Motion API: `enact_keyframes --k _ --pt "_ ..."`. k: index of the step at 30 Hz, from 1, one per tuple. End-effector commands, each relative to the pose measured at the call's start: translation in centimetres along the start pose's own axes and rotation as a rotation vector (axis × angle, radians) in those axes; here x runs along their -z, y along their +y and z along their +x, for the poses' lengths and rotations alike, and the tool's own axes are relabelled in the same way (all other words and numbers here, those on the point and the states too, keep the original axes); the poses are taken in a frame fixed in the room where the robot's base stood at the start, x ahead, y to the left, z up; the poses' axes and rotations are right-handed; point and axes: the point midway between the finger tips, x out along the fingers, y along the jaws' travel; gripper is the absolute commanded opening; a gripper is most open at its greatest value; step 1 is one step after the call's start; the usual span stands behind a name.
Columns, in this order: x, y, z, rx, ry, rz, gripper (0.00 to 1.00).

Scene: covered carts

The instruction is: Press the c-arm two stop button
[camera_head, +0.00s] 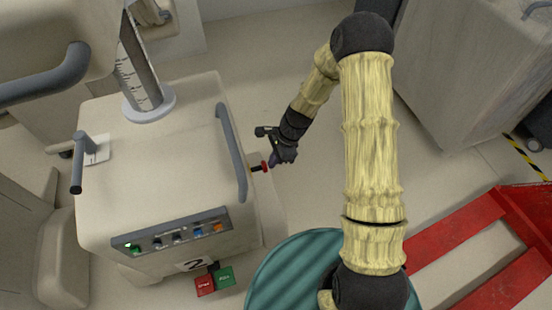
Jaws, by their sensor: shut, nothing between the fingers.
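The pale c-arm cart (150,180) marked with a 2 (195,264) stands at the left. A red button (265,167) on a dark stem sticks out from its right side, just past the grey side handle. My gripper (273,161) is shut and empty, with its tips right at the red button's outer face. I cannot tell whether they touch it. The gripper's tips are small and partly dark in this view.
A red and a green pedal (224,277) lie at the cart's front foot. A sloped panel with several coloured buttons (178,235) is on its front edge. Red rails (470,245) lie at lower right and a grey cabinet (470,65) stands upper right. Floor between is clear.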

Motion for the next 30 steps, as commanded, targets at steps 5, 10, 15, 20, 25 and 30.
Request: enact_keyframes --k 5,10,15,20,25,30 --pt "-0.7 0.0 0.1 -0.002 -0.001 -0.002 0.00" --pt "-2.0 0.0 0.7 -0.001 -0.001 -0.002 0.00" --pt "-2.0 0.0 0.8 -0.001 -0.002 -0.002 0.00" --pt "-1.9 0.0 0.7 -0.001 -0.003 -0.002 0.00" --pt "-0.8 0.1 0.2 -0.002 -0.002 -0.002 0.00" --pt "1.6 0.3 -0.8 -0.002 -0.001 -0.002 0.00"
